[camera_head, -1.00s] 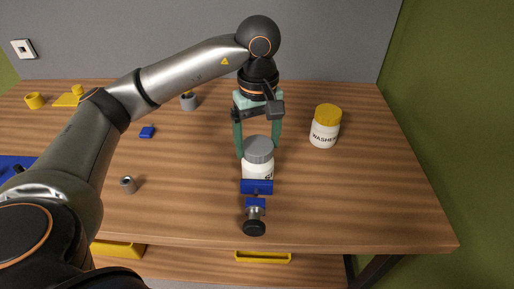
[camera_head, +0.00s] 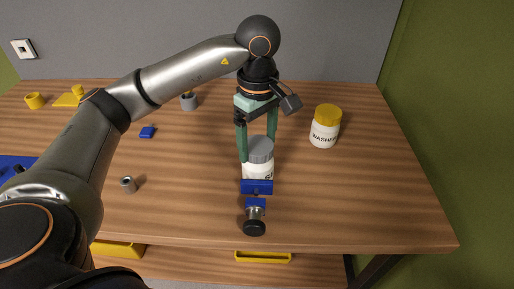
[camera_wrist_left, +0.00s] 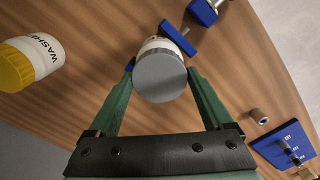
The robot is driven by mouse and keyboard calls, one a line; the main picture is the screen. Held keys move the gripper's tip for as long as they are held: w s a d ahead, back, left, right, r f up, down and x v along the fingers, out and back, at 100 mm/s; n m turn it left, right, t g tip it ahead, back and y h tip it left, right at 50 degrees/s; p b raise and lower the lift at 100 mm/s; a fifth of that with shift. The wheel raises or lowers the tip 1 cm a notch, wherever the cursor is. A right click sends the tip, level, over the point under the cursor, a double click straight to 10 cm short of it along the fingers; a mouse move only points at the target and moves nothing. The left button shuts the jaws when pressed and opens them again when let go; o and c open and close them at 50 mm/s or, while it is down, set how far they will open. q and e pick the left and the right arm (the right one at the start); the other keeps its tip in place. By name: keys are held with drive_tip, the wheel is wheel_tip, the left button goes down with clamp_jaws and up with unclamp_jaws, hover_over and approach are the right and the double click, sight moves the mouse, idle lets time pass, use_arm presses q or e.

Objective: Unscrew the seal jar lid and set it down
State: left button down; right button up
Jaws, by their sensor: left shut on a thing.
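The seal jar (camera_head: 257,172) is white with a grey lid (camera_head: 260,149) and stands upright in a blue vise (camera_head: 257,187) on the wooden table. My left gripper (camera_head: 258,155) points down from above, its green fingers on either side of the lid. In the left wrist view the lid (camera_wrist_left: 159,76) sits between the fingertips of the left gripper (camera_wrist_left: 158,82), and the gripper is shut on it. The lid is still on the jar. The jar's label is mostly hidden by the vise. My right gripper is not in view.
A white washer jar with a yellow lid (camera_head: 325,127) stands to the right. A grey cylinder (camera_head: 128,184) and a small blue block (camera_head: 147,132) lie to the left. Yellow items (camera_head: 68,98) are at the far left.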

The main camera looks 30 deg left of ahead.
sight(258, 145)
use_arm(q)
drive_tip(key=shift+n, duration=0.8)
drive_tip(key=shift+r, duration=0.15)
drive_tip(key=shift+r+p, duration=0.35)
drive_tip(key=shift+r, duration=0.2)
drive_tip(key=shift+r, duration=0.1)
drive_tip(key=shift+r+p, duration=1.35)
drive_tip(key=shift+r, duration=0.45)
drive_tip(key=shift+d, duration=0.1)
